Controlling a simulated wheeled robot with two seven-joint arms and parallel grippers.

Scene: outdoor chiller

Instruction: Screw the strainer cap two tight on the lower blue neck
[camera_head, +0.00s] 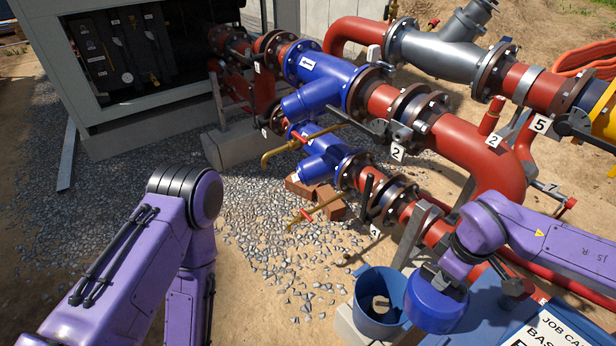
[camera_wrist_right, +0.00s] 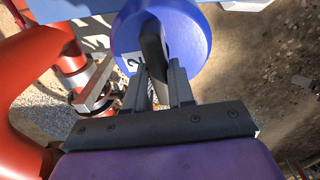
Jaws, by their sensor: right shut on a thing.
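The strainer cap two (camera_head: 435,302) is a thick blue disc, held in the air above the ground at the lower right of the head view. My right gripper (camera_wrist_right: 160,80) is shut on the dark bar handle of the cap (camera_wrist_right: 193,45); a white tag marked 2 shows at the cap's edge in the wrist view. The lower blue neck (camera_head: 309,170) belongs to the lower blue strainer body (camera_head: 325,150), well to the upper left of the cap and apart from it. Its opening is not clearly visible. My left arm is at the left; its gripper is out of view.
A blue bucket (camera_head: 366,312) stands just left of the cap. The upper blue strainer (camera_head: 325,82) sits above the lower one. Brass-coloured handles (camera_head: 317,207) and bricks (camera_head: 331,203) lie near the lower neck. Red pipes (camera_head: 470,145) fill the right. Gravel (camera_head: 265,235) is open in the middle.

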